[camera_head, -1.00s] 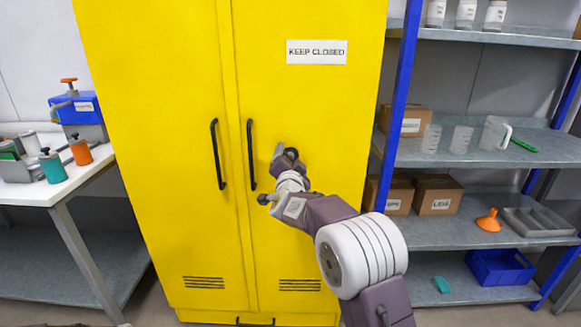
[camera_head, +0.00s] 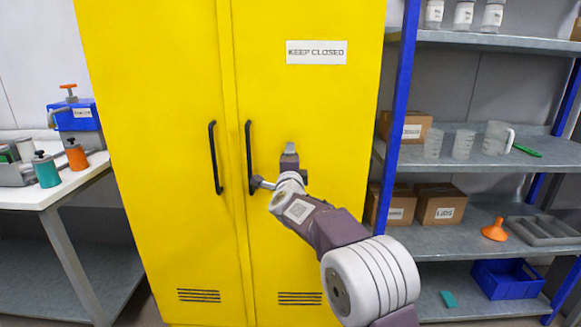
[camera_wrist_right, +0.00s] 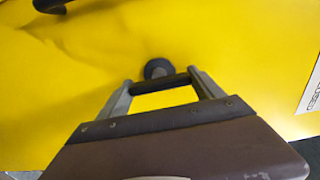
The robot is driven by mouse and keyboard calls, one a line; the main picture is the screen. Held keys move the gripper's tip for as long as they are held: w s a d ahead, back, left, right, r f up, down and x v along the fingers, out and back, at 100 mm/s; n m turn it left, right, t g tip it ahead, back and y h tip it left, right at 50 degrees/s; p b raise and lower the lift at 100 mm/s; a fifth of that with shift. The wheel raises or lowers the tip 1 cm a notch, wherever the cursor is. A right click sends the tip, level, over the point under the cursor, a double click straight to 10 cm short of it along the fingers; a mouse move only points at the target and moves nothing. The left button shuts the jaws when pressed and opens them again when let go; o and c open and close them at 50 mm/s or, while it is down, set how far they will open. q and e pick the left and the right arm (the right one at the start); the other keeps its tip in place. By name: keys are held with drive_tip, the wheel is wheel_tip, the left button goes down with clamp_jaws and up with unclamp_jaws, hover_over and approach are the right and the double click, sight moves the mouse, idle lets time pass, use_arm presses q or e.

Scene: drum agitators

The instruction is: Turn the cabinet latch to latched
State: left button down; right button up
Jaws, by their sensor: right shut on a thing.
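The yellow cabinet (camera_head: 300,110) stands with both doors shut, a "KEEP CLOSED" label on its right door. The dark latch (camera_wrist_right: 157,68) shows in the right wrist view as a round hub with a bar beside it, against the yellow door. My right gripper (camera_head: 290,152) is at the right door, to the right of the door handles. In the wrist view its fingers (camera_wrist_right: 165,86) are shut on the latch bar, which spans between them. In the head view the gripper hides most of the latch. My left gripper is not in view.
Two black door handles (camera_head: 249,157) stand close left of my right gripper. A shelf rack with a blue post (camera_head: 398,110) is to the right, holding boxes and cups. A white bench (camera_head: 50,190) with bottles is at the left.

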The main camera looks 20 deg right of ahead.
idle(0.4)
drive_tip(key=o, duration=1.4)
drive_tip(key=shift+c, duration=0.2)
drive_tip(key=v, duration=0.9)
